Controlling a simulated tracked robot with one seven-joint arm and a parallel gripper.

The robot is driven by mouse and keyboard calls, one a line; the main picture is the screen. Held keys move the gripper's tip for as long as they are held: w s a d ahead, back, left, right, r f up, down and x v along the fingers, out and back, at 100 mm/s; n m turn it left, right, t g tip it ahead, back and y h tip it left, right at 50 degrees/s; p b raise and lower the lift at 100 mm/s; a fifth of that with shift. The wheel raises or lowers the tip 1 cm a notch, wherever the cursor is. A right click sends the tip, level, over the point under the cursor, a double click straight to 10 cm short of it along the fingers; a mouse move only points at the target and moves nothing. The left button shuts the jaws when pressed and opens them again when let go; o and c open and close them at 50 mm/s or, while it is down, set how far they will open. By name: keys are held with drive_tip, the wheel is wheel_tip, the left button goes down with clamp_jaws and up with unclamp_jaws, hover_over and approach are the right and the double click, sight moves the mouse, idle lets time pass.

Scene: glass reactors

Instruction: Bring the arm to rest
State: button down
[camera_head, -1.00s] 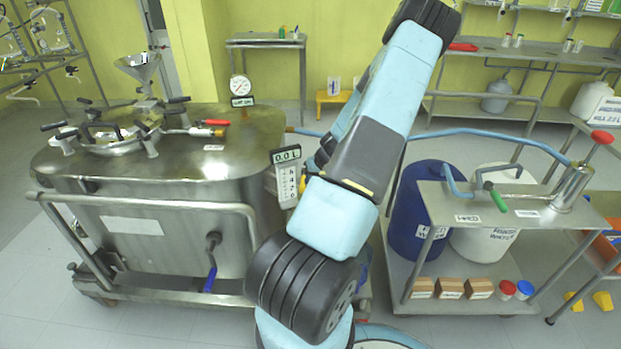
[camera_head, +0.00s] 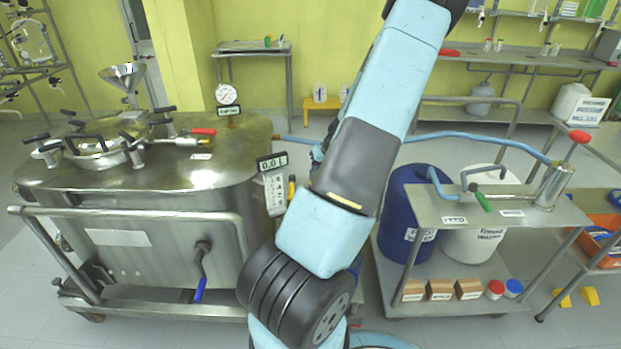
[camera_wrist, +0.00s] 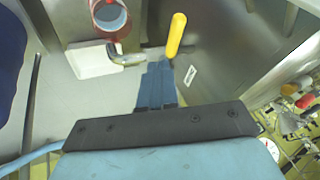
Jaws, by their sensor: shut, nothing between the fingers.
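My arm (camera_head: 352,160) rises through the middle of the head view, bent at the black joint near the bottom and running up past the top edge. My gripper (camera_wrist: 162,68) shows in the wrist view with its blue fingers together and nothing between them. A yellow-handled valve (camera_wrist: 176,36) stands just beyond the fingertips, apart from them as far as I can tell. In the head view I cannot make out the gripper, as the arm covers that area.
A steel reactor (camera_head: 150,230) on a wheeled frame stands left of my arm. A steel cart (camera_head: 420,205) with a pump (camera_head: 553,185), a blue drum (camera_head: 395,215) and a white drum (camera_head: 480,240) stands right. A blue hose (camera_head: 460,136) runs behind the arm. Grey floor shows between.

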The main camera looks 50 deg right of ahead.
drive_tip(key=shift+v, duration=0.85)
drive_tip(key=shift+a, duration=0.1)
drive_tip(key=s+a+r+m+g+h, duration=0.1)
drive_tip(key=a+r+h, duration=0.1)
drive_tip(key=a+r, duration=0.75)
drive_tip(key=s+a+r+m+g+h, duration=0.1)
drive_tip(key=a+r, duration=0.3)
drive_tip(key=r, duration=1)
drive_tip(key=w+a+r+n+t, duration=0.15)
drive_tip(key=a+r, duration=0.25)
drive_tip(key=a, duration=0.6)
drive_tip(key=a+r+n+g, duration=0.1)
drive_tip(key=a+r+n, duration=0.25)
drive_tip(key=a, duration=0.55)
drive_tip(key=s+a+r+n+y, duration=0.1)
drive_tip(key=s+a+n, duration=0.1)
drive_tip(key=s+a, duration=0.2)
drive_tip(key=s+a+r+n+t+y, duration=0.1)
drive_tip(key=s+a, duration=0.3)
drive_tip(key=a, duration=0.5)
drive_tip(key=shift+s+a+r+n, duration=0.3)
drive_tip(key=shift+r+n, duration=0.2)
drive_tip(key=shift+r, duration=0.15)
